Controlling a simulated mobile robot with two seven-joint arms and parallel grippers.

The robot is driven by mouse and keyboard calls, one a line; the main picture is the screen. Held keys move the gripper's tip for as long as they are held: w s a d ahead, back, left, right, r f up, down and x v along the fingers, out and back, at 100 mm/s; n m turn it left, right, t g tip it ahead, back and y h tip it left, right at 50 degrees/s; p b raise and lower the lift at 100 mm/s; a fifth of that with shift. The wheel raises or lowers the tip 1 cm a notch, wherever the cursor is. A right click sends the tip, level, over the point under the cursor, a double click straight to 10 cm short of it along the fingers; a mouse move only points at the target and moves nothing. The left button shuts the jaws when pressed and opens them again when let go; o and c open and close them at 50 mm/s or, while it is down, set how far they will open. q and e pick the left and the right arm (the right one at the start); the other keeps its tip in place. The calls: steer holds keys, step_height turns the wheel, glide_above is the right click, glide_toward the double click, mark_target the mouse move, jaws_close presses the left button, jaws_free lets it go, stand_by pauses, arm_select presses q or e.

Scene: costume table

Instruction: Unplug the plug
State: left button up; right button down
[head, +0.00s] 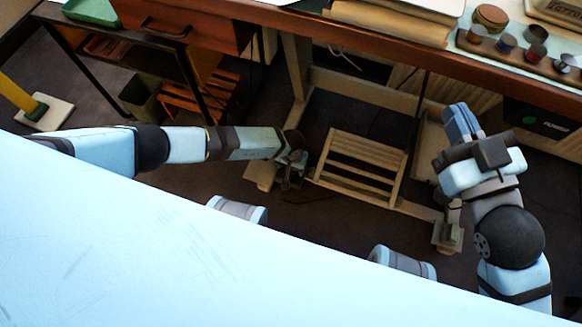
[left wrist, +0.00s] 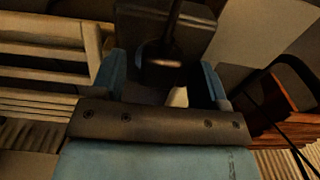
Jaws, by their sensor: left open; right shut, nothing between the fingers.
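In the left wrist view my left gripper (left wrist: 164,80) is open, with one blue finger on each side of a dark rounded thing (left wrist: 160,72) that has a dark cord or rod rising from it. This may be the plug, but the dim picture does not settle it. A small pale piece shows just below it, between the fingers. I cannot tell whether the fingers touch anything. In the head view my left gripper (head: 290,172) is low under the desk, mostly hidden by its own wrist. My right gripper (head: 460,121) is shut and empty near the desk's front edge at the right.
The wooden desk (head: 385,38) crosses the top, with several small jars along its right side. A slatted wooden footrest (head: 360,165) stands beneath, right of my left gripper. A reddish slatted crate (head: 205,95) and a dark bin (head: 140,97) stand at the left. A large pale surface fills the front.

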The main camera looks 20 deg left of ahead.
stand_by(0.4)
arm_select(q)
jaws_close()
steer(key=shift+r+p, duration=2.35)
steer(key=shift+r, duration=0.7)
